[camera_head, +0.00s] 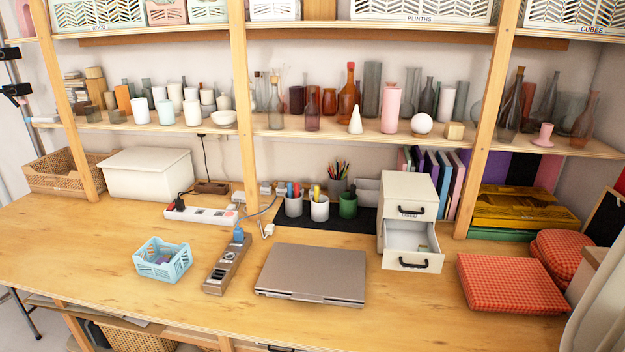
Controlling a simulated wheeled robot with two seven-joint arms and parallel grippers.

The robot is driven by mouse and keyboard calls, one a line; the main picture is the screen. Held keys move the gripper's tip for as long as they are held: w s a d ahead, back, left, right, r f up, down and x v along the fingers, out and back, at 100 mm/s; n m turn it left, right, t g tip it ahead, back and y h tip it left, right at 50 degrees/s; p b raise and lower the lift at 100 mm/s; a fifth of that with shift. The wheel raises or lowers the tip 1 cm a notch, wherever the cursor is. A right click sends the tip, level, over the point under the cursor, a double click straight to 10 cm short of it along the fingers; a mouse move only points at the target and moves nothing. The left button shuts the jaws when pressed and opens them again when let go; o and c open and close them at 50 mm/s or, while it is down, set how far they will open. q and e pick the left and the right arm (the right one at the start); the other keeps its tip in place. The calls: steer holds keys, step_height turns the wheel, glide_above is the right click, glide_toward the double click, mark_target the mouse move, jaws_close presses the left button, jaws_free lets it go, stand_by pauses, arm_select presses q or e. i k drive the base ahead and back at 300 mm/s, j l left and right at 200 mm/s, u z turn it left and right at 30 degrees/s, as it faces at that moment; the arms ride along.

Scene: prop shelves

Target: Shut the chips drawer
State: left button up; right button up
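A small cream drawer unit (409,190) stands at the back right of the wooden table, with two drawers that have dark handles. Its upper drawer (405,211) is shut and bears a label too small to read surely. Its lower drawer (412,262) is pulled out toward the front, and a small item (424,247) lies inside it. I cannot tell from a label which drawer is the chips drawer. Neither of my grippers shows in the head view.
A closed laptop (311,273) lies left of the open drawer, and red checked cushions (510,284) lie to its right. A power strip (227,263) and a blue basket (163,262) are farther left. The table in front of the drawer is clear.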

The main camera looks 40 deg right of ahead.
mark_target(401, 238)
steer(key=z, duration=0.4)
steer(key=i+j+z, duration=0.1)
steer(key=z, duration=0.7)
steer(key=j+z, duration=0.15)
steer(key=z, duration=0.25)
steer(key=i+j+z, duration=0.1)
steer(key=z, duration=0.3)
steer(key=i+j+z, duration=0.1)
steer(key=i+j, duration=0.05)
